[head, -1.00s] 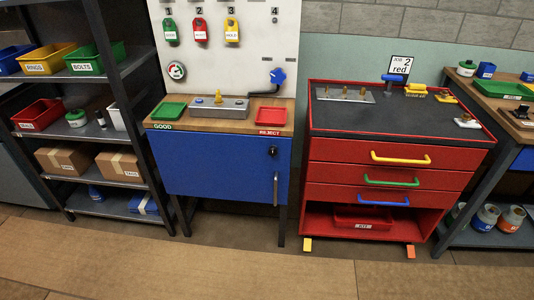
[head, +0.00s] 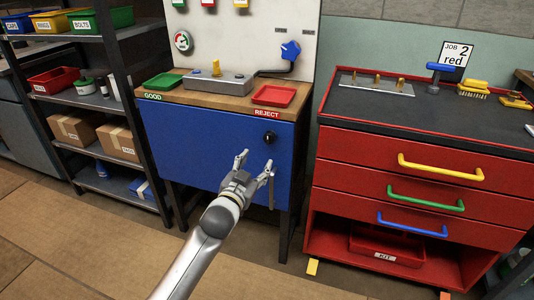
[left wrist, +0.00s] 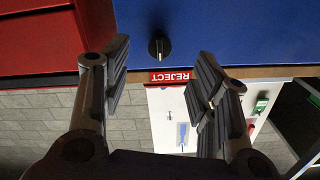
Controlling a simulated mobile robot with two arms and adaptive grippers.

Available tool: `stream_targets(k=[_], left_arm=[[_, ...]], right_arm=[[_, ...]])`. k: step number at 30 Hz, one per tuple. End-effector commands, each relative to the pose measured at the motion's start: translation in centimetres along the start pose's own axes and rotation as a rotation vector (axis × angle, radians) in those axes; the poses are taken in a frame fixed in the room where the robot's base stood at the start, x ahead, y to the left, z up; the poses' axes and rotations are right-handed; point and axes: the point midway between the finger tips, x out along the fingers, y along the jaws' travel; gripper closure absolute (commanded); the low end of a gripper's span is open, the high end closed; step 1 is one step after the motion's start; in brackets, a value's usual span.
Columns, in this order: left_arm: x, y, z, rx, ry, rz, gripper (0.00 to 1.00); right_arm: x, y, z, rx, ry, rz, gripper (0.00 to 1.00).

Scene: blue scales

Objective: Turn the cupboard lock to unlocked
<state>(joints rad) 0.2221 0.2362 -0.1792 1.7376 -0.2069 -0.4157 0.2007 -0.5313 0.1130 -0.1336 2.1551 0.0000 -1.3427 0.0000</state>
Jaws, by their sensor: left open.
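The blue cupboard (head: 205,150) stands under the wooden worktop. Its lock is a round black knob (head: 269,138) at the upper right of the blue door; it also shows in the left wrist view (left wrist: 159,48), with a pale upright mark on it. My left gripper (head: 255,160) is open and empty in front of the door, a little below and left of the knob in the head view. In the left wrist view the knob lies beyond and between the two fingers, apart from both. A vertical grey handle (head: 271,188) is below the knob, partly behind a finger. My right gripper is not in view.
A red drawer cabinet (head: 400,190) with yellow, green and blue handles stands close on the right. On the worktop (head: 232,97) are a green tray (head: 164,82), a grey fixture and a red tray (head: 273,96). A dark shelf rack (head: 100,100) stands on the left.

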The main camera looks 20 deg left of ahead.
Motion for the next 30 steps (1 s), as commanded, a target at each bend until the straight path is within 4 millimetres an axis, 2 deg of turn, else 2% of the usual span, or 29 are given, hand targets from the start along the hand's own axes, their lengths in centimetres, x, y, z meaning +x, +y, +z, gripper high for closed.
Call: stream_targets(k=[3,8,20,24,30], left_arm=[[0.2,-0.3,-1.3,0.003,0.032,-0.007,0.46],[1.8,-0.4,-1.6,0.003,0.035,-0.009,0.46],[8.3,-0.4,-1.8,0.002,0.035,-0.007,0.46],[9.7,-0.3,-1.7,0.002,0.033,-0.007,0.46],[10.7,-0.4,-1.9,0.002,0.034,-0.007,0.46]], right_arm=[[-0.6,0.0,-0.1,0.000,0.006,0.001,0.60],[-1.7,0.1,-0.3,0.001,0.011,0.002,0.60],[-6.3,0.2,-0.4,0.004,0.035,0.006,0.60],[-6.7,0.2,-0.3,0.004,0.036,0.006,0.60],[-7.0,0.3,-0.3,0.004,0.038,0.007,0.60]])
